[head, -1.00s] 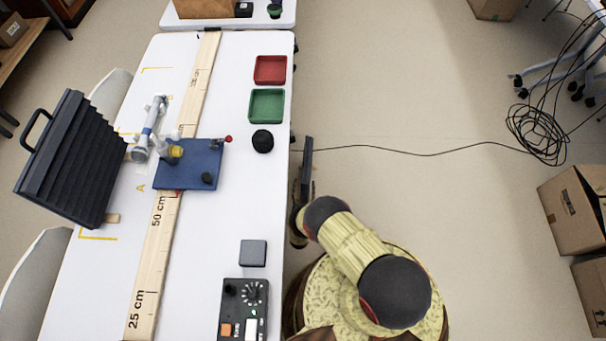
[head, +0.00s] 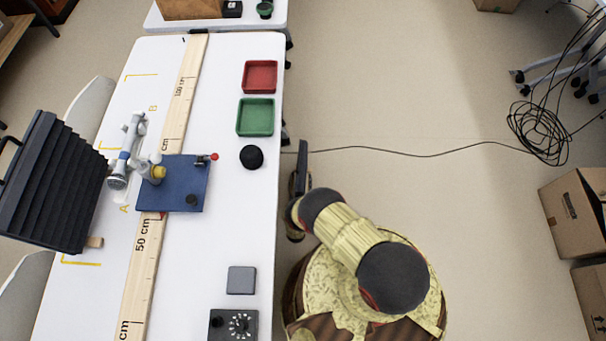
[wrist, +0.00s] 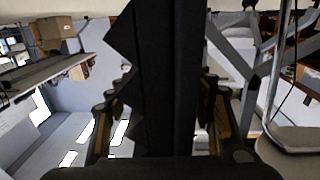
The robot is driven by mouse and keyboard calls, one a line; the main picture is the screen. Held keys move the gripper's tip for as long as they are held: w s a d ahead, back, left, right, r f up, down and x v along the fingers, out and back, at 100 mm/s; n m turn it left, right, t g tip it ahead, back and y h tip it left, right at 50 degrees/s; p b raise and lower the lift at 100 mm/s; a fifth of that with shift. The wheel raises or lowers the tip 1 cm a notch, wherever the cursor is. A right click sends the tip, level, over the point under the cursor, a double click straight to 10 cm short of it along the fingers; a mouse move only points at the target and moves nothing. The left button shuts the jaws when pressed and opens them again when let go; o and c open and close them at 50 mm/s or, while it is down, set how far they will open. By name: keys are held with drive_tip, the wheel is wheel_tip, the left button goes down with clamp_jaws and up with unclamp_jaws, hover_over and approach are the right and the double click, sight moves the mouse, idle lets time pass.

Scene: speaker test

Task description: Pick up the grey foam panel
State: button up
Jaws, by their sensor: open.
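The grey foam panel (head: 48,185), dark and ridged with a carrying handle on its left side, stands tilted at the left edge of the white table. My gripper (head: 300,178) is past the table's right edge, with the table's width between it and that panel. My gripper is open. A thin dark slab shows at its end in the head view. In the wrist view, a dark slab (wrist: 170,80) with a jagged left edge fills the middle between my fingers; I cannot tell what it is.
The white table (head: 245,210) holds a long wooden ruler (head: 141,245), a blue plate (head: 178,196) with a jointed stand, red (head: 260,77) and green (head: 255,117) trays, a grey square block (head: 241,280) and a control box (head: 233,324). A cable crosses the floor. Cardboard boxes (head: 575,215) stand right.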

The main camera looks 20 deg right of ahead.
clamp_jaws()
idle(0.8)
drive_tip(key=shift+r, duration=0.1)
idle(0.4)
